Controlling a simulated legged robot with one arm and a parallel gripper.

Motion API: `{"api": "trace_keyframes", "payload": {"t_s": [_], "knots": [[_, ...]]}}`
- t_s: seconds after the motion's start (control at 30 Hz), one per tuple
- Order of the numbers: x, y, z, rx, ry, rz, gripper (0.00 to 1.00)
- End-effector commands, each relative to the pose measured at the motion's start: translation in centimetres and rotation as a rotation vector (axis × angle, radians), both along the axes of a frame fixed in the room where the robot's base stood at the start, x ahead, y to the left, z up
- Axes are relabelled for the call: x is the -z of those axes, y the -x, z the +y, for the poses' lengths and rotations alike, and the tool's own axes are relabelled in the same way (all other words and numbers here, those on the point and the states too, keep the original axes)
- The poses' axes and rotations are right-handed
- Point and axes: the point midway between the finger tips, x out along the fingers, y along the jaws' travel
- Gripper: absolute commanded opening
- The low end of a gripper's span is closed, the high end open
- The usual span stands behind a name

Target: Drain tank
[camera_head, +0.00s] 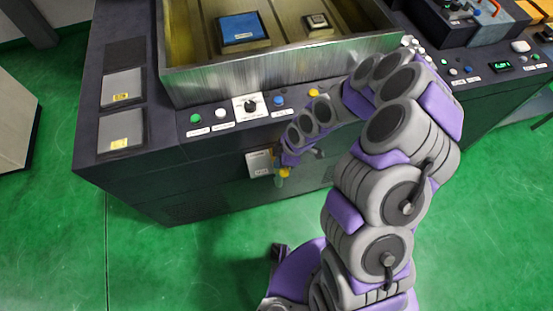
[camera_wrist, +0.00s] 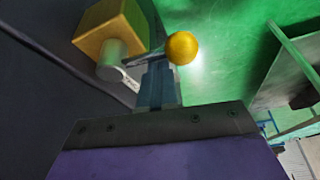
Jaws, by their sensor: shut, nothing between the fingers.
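The tank (camera_head: 290,82) is an open metal-walled basin on top of the dark machine. Low on the machine's front, a drain valve shows in the wrist view as a yellow block (camera_wrist: 108,35) with a grey round stub. A thin lever runs from the stub to a yellow ball knob (camera_wrist: 182,48). In the head view the knob (camera_head: 285,172) is small and partly covered by my arm. My gripper (camera_wrist: 158,75) is shut and empty, its fingertips close to the lever and just below the ball; I cannot tell whether they touch it.
Above is a control row with a green button (camera_head: 195,118), a black rotary knob (camera_head: 250,105) and a blue button (camera_head: 279,100). A blue block (camera_head: 241,28) sits inside the tank. Green floor is free in front.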

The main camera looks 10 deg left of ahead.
Motion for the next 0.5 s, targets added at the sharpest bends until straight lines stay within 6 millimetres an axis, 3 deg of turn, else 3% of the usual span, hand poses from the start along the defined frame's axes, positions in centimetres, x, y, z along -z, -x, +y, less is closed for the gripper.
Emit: {"api": "trace_keyframes", "payload": {"t_s": [0.5], "knots": [[-0.01, 0.32, -1.11, 0.009, 0.001, 0.000, 0.00]]}}
